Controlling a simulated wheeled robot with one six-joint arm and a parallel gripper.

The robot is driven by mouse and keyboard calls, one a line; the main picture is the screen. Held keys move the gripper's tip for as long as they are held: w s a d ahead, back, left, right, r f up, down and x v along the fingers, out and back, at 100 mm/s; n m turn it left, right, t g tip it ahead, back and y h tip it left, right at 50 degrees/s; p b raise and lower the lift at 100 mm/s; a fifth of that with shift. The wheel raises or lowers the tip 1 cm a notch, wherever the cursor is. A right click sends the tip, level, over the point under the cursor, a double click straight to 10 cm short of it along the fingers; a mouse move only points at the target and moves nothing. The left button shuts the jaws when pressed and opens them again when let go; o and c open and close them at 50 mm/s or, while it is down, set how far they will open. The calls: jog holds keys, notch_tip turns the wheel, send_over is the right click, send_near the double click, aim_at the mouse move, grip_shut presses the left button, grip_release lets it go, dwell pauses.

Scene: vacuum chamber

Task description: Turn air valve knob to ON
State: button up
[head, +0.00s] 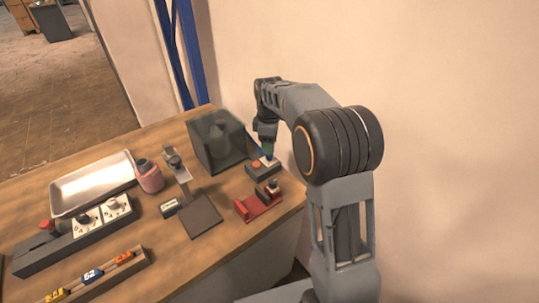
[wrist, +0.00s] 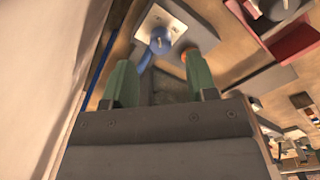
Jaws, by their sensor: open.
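A blue knob (wrist: 160,42) stands on a white plate (wrist: 178,24) on a grey box in the wrist view; it appears to be the air valve knob. A blue strip runs from it towards my left finger. The plate (head: 268,161) also shows in the head view, partly hidden by my gripper. I cannot read any ON mark or tell the knob's setting. My gripper (wrist: 161,80) is open, its green fingers apart with nothing between them. The knob lies just beyond the fingertips. In the head view my gripper (head: 268,149) is just above the box.
An orange button (head: 256,164) sits beside the plate. A dark see-through chamber (head: 208,157) stands left of my gripper, and a red bracket (head: 246,209) is in front. The wall is close on the right. A metal tray (head: 92,184) lies farther left.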

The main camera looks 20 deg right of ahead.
aim_at(269, 156)
jog(key=shift+f, duration=2.65)
jog(key=shift+c, duration=0.3)
jog(key=c, duration=0.9)
jog(key=shift+o, duration=0.2)
